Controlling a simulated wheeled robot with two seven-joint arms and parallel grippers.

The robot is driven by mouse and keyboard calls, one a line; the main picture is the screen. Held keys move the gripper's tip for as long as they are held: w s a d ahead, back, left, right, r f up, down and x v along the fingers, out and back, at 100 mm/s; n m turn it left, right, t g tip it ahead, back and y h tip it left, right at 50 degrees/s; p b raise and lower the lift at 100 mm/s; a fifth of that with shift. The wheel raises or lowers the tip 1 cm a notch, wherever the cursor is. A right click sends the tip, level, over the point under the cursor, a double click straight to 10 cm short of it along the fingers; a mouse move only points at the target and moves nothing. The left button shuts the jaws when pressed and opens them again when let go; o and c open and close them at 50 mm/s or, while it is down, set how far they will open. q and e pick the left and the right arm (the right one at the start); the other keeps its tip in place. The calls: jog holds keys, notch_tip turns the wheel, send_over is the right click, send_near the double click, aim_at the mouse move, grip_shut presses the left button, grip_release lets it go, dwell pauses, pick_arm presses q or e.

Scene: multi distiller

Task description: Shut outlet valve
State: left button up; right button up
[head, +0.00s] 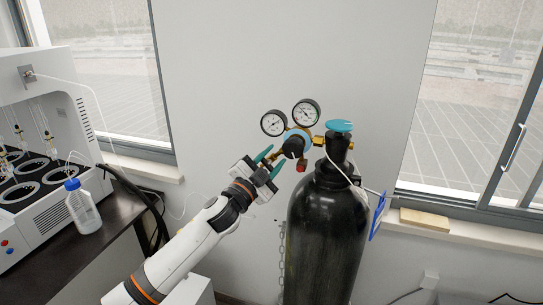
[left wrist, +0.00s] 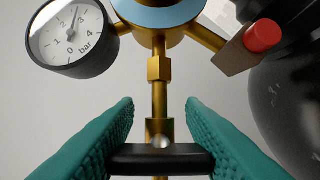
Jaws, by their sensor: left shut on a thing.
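The outlet valve shows in the left wrist view as a black crossbar handle (left wrist: 162,160) on a brass stem (left wrist: 160,75) of the regulator. My left gripper (head: 277,156) has teal fingers, one on each side of the handle, shut on its ends. The regulator (head: 294,143) sits on a black gas cylinder (head: 325,230), with two round gauges above it. One gauge (left wrist: 73,35), marked bar, shows in the left wrist view. In the head view the gripper largely hides the outlet valve. My right gripper is not in view.
A light-blue cylinder knob (head: 339,126) and a red cap (head: 301,168) are near the regulator. A white distiller (head: 75,120) and a bottle (head: 82,210) stand on the dark bench at left. A chain hangs left of the cylinder.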

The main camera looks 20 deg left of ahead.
pick_arm(q)
jog(key=o, duration=1)
jog(key=shift+f, duration=0.1)
jog(key=b+v, duration=0.4)
jog(key=v, duration=0.8)
